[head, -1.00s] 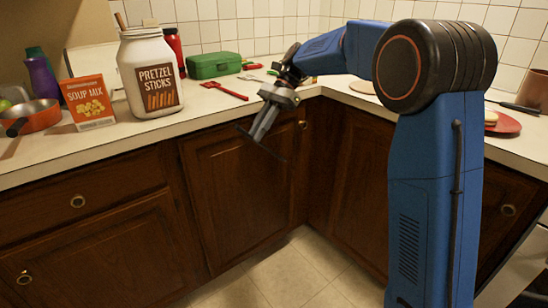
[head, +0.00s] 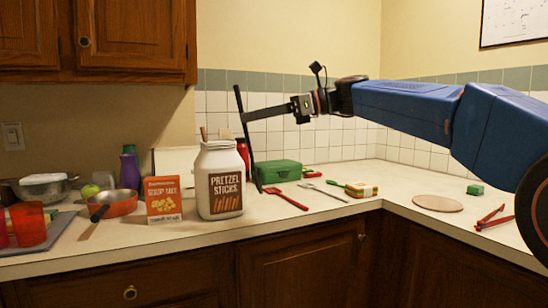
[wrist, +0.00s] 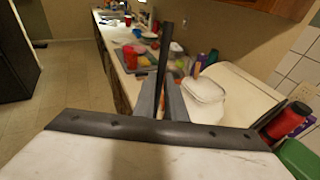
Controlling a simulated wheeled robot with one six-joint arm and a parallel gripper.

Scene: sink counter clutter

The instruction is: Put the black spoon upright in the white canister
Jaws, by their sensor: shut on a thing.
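The black spoon (head: 247,135) is held by my gripper (head: 246,115), which is shut on it in the head view. The spoon hangs near upright, slightly tilted, its lower end near counter height in the picture. It also shows between the fingers in the wrist view (wrist: 163,68). A white jar labelled "Pretzel Sticks" (head: 208,163) stands on the counter, just left of the spoon in the head view. A wooden handle tip (head: 203,133) shows at its top left; what holds it is hidden. No other white canister shows clearly.
A soup mix box (head: 162,199) and an orange pan (head: 118,204) stand left of the jar. A red bottle (head: 242,150) is behind the spoon. A green box (head: 279,171) and a red utensil (head: 287,198) lie to the right.

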